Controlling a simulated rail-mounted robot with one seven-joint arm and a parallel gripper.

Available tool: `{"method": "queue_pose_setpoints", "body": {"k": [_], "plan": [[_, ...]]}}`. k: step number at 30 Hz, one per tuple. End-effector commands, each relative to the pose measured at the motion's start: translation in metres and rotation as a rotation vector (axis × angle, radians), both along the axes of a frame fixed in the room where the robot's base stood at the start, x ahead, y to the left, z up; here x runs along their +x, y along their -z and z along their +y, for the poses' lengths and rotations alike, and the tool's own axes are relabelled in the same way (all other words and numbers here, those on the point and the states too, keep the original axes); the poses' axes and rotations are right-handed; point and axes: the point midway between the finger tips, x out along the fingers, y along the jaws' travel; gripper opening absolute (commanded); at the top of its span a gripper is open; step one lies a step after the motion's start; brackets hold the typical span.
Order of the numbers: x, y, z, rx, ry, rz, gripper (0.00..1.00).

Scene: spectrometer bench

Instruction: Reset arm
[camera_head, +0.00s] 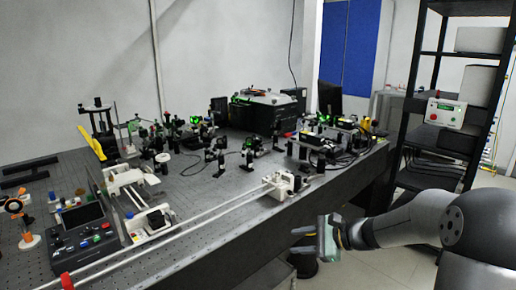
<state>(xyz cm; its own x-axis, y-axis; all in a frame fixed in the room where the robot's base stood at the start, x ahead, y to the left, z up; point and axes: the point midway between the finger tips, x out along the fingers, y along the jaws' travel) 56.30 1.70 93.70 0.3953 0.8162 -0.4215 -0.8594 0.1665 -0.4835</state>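My gripper (303,241) is in the lower right, at the end of my arm, which reaches in from the right edge. It points left and is off the front edge of the optical bench (215,262). Its two dark fingers look apart, with nothing seen between them. A pale green-grey part (328,238) shows at the gripper's base; I cannot tell what it is.
Several optical mounts crowd the bench's back and right. A white rail device (282,186) with long rods lies along the front edge, close to my gripper. A control box (86,232) sits front left. A dark shelf rack (435,90) stands right, behind my arm.

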Motion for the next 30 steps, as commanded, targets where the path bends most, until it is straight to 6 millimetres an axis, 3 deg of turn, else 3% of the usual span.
{"method": "queue_pose_setpoints", "body": {"k": [1,3,5,9,12,15,18,30], "plan": [[-0.034,-0.011,0.025,-0.135,-0.126,-0.02,0.37],[-0.084,-0.012,0.044,-0.328,-0.309,-0.053,0.37],[-0.126,-0.014,0.051,-0.482,-0.463,-0.088,0.37],[-0.213,-0.021,0.042,-0.803,-0.811,-0.193,0.37],[-0.257,-0.027,0.025,-0.976,-1.016,-0.271,0.37],[-0.285,-0.03,0.01,-1.094,-1.166,-0.333,0.37],[-0.299,-0.031,-0.001,-1.161,-1.258,-0.371,0.37],[-0.304,-0.03,-0.006,-1.193,-1.3,-0.387,0.37]]}}
